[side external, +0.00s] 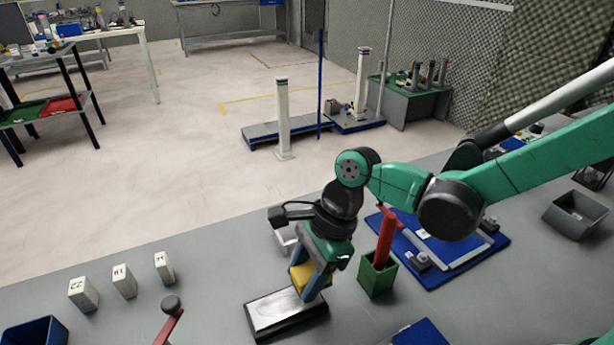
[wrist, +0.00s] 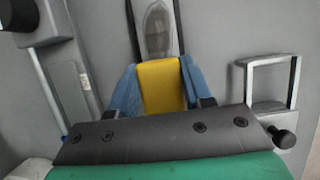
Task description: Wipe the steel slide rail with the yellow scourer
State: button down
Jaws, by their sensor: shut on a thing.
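The steel slide rail (side external: 272,314), a flat shiny bar with dark edges, lies on the grey bench at the lower middle of the side view. In the wrist view, part of the rail (wrist: 158,32) shows just beyond the scourer. My gripper (side external: 311,287) points down over the right end of the rail. Its blue fingers are shut on the yellow scourer (side external: 298,278), which also shows between the fingers in the wrist view (wrist: 161,86). The scourer's lower edge is at or just above the rail; I cannot tell whether they touch.
A green box (side external: 378,281) with a red upright piece stands close right of my gripper. A blue tray (side external: 492,247) lies beyond it. Several white numbered blocks (side external: 124,281), a red-handled tool (side external: 170,325) and a blue bin (side external: 35,331) are to the left. Bench between blocks and rail is mostly clear.

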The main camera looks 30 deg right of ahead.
aim_at(305, 273)
jog(key=shift+r, duration=3.05)
jog(key=shift+f, duration=0.15)
